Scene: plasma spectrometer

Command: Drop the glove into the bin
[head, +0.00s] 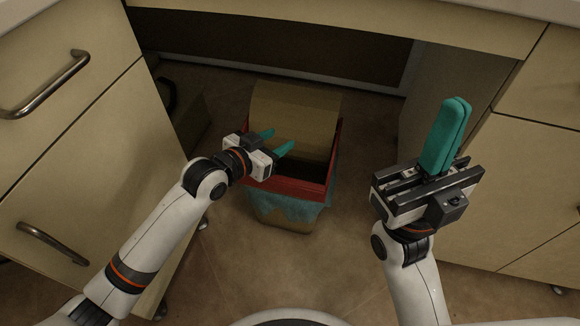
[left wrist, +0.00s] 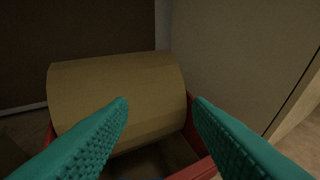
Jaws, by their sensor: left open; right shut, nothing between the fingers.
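The bin (head: 300,192) stands on the floor under the desk. It has a red rim, a light blue liner hanging over its sides and a tan lid (head: 295,108) swung up at the back. My left gripper (head: 280,140) is open over the bin's mouth, its teal fingers apart with nothing between them. The left wrist view shows the lid (left wrist: 120,95) and the red rim (left wrist: 200,168) beyond the fingers. A dim bluish patch shows low in the bin there; I cannot tell whether it is glove or liner. No glove is clearly visible. My right gripper (head: 458,101) is shut and empty, pointing up.
A drawer cabinet (head: 60,110) with metal handles stands on the left, and another (head: 525,195) on the right. The desk edge (head: 330,25) runs above and behind the bin. The floor (head: 290,275) in front of the bin is clear.

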